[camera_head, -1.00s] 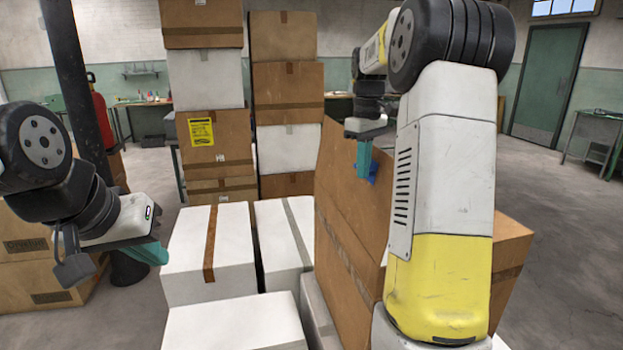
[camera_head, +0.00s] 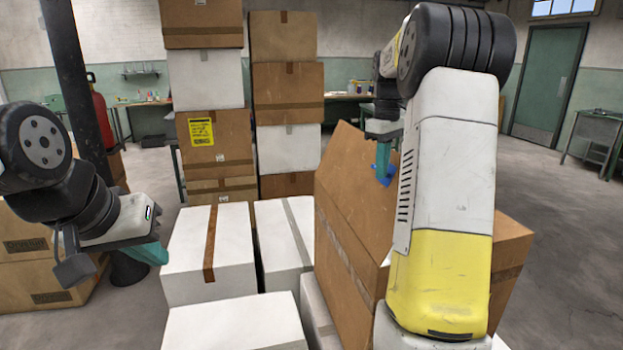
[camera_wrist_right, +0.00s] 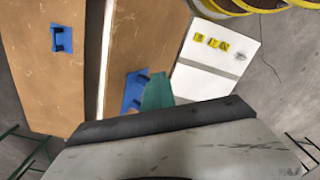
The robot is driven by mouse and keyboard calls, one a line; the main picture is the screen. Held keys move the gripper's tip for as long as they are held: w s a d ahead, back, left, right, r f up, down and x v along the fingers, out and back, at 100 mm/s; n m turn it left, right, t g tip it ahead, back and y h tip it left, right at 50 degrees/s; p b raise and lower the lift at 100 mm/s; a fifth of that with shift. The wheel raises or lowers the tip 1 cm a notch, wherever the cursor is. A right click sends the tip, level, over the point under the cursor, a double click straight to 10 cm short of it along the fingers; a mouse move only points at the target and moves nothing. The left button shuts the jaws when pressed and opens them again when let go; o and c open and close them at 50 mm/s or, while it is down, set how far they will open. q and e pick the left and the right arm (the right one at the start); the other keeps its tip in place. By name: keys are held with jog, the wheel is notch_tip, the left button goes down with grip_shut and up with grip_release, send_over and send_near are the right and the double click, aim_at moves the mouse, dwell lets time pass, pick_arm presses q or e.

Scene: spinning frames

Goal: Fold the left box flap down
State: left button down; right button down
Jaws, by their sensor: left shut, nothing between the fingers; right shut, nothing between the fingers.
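The large open brown box (camera_head: 348,270) stands right of centre in the head view, partly hidden by my right arm. Its left flap (camera_head: 352,185) stands up and leans right. A blue tab (camera_head: 386,176) shows beside the right fingertips. My right gripper (camera_head: 382,155) is shut and empty, pointing down beside the flap. In the right wrist view its teal tip (camera_wrist_right: 157,93) overlaps a blue tab (camera_wrist_right: 130,97) on a brown panel; contact is unclear. Another brown panel (camera_wrist_right: 38,75) there carries a blue tab (camera_wrist_right: 62,38). My left gripper (camera_head: 152,253) is shut and empty, away from the box.
White boxes (camera_head: 235,245) with tape stand left of the open box. Stacked brown and white boxes (camera_head: 288,90) rise behind. A dark post (camera_head: 75,80) stands behind my left arm. Floor (camera_head: 570,240) at the right is clear.

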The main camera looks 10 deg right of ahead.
jog(key=shift+d+f, duration=0.15)
jog(key=shift+d, duration=0.7)
jog(key=d+f, duration=0.2)
jog(key=d, duration=0.4)
jog(key=shift+w+f, duration=0.2)
jog(key=shift+f, duration=0.2)
jog(key=shift+d, duration=0.1)
